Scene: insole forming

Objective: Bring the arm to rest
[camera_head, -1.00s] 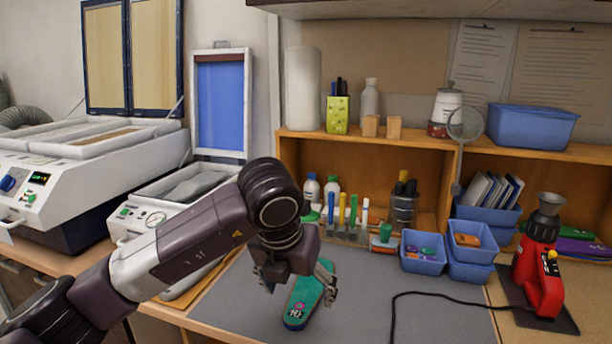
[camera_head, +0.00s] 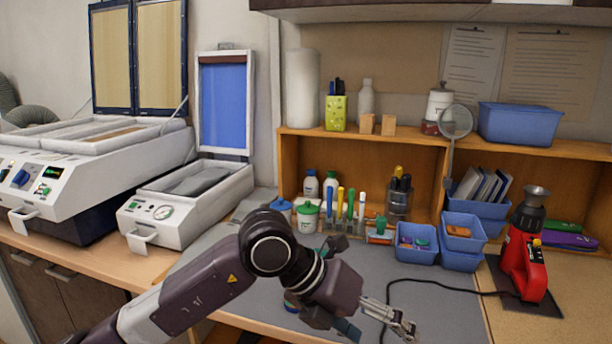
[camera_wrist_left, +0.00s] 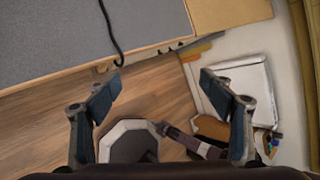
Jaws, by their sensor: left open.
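My left arm comes in from the lower left in the head view. Its gripper (camera_head: 376,328) is over the front part of the grey work mat (camera_head: 440,312). In the left wrist view the gripper (camera_wrist_left: 162,98) has its two fingers wide apart with nothing between them. A teal insole (camera_head: 291,301) is mostly hidden behind my left arm; only a small part shows. The gripper is apart from it, to its right. My right gripper is not in view.
A red heat tool (camera_head: 527,262) stands at the right, its black cable (camera_head: 450,286) running across the mat near the gripper. A white press (camera_head: 185,205) stands at the left. The wrist view shows the table edge and wooden floor (camera_wrist_left: 45,125).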

